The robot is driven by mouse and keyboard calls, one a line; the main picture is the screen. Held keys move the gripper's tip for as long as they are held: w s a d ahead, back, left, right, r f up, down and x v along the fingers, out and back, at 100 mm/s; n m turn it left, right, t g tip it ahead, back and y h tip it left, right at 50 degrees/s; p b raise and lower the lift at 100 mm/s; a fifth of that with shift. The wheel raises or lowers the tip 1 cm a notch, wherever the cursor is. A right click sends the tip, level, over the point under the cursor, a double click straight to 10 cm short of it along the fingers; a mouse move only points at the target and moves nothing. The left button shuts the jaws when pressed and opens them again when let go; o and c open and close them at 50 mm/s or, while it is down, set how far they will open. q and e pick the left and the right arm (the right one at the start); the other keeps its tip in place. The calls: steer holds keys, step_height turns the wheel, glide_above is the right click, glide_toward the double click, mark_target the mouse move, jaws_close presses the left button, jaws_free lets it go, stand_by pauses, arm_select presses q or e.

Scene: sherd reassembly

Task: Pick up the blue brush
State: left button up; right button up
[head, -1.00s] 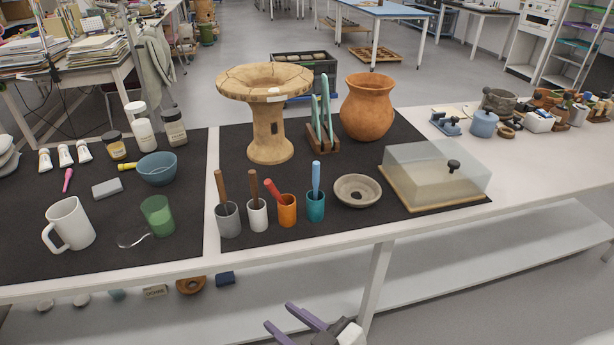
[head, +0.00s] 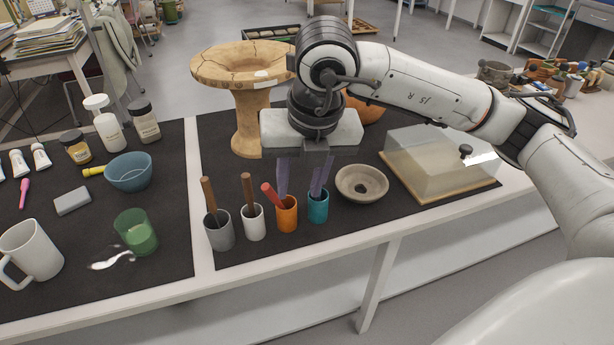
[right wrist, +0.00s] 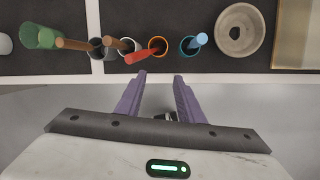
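The blue brush (right wrist: 198,41) stands in the teal cup (right wrist: 190,48) in the right wrist view, its handle leaning up and right. In the head view the teal cup (head: 318,210) is right of the orange cup, and my gripper's finger covers most or all of the brush. My right gripper (head: 301,184) points down with its purple fingers apart and nothing between them. In the right wrist view my open fingertips (right wrist: 159,77) are clear of the cups, with the brush up and to the right of them. My left gripper is not in view.
An orange cup (head: 286,217) with a red-handled tool, a white cup (head: 253,224) and a grey cup (head: 220,236) stand left of the teal cup. A stone ring dish (head: 361,186) sits to its right, then a clear-covered box (head: 430,170). A tall clay stand (head: 247,110) is behind.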

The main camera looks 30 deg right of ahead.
steer(key=w+d, duration=0.1)
steer(key=d, duration=0.1)
steer(key=w+d+m+h, duration=0.1)
steer(key=d, duration=0.1)
steer(key=w+d+f+t+h, duration=0.1)
steer(key=d, duration=0.1)
steer(key=shift+w+d+f+m, duration=0.1)
steer(key=shift+w+d+m, duration=0.1)
steer(key=shift+m, duration=0.2)
steer(key=shift+x, duration=2.75)
steer(key=shift+s, duration=0.15)
steer(key=shift+c, duration=0.5)
jaws_close()
